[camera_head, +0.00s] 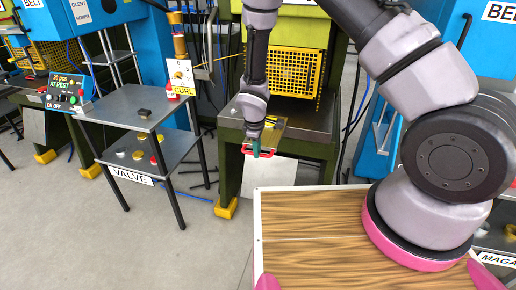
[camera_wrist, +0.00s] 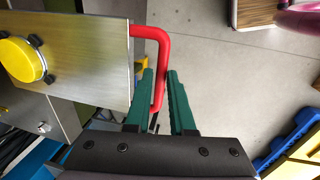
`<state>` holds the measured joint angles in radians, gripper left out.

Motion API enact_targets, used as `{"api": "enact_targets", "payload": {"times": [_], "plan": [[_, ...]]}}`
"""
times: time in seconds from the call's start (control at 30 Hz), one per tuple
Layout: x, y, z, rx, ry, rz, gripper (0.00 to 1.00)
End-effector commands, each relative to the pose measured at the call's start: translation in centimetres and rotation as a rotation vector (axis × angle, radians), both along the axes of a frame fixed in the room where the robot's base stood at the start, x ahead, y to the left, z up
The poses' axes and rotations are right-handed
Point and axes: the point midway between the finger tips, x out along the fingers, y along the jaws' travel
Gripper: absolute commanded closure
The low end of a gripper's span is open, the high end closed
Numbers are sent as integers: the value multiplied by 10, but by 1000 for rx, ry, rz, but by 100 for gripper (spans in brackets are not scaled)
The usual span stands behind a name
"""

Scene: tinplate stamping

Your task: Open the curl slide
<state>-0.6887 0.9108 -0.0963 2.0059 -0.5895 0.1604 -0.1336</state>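The curl slide is a flat metal plate (camera_wrist: 85,75) with a yellow round knob (camera_wrist: 22,60) held by dark clamps, and a red U-shaped handle (camera_wrist: 150,31) on its edge. In the head view the red handle (camera_head: 247,151) sticks out at the front of the curl machine's table. My gripper (camera_wrist: 160,75) has green fingers on both sides of the handle's outer bar, which fills the gap between them. In the head view my gripper (camera_head: 256,150) reaches down from above at the handle.
A yellow mesh guard (camera_head: 297,72) stands behind the slide. A grey table (camera_head: 125,103) with a CURL sign (camera_head: 183,91) is to the left. A wooden-topped surface (camera_head: 320,235) is in front. Floor left of it is clear.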

Motion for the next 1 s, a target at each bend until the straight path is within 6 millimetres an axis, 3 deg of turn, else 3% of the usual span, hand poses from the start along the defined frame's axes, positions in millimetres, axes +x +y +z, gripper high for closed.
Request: {"api": "enact_targets", "payload": {"times": [0.47, 0.8, 1.0], "plan": [[0, 1, 8, 3, -2, 0, 53], [-11, 5, 71, 3, -3, 1, 53], [-17, 6, 98, 2, -2, 0, 53]]}}
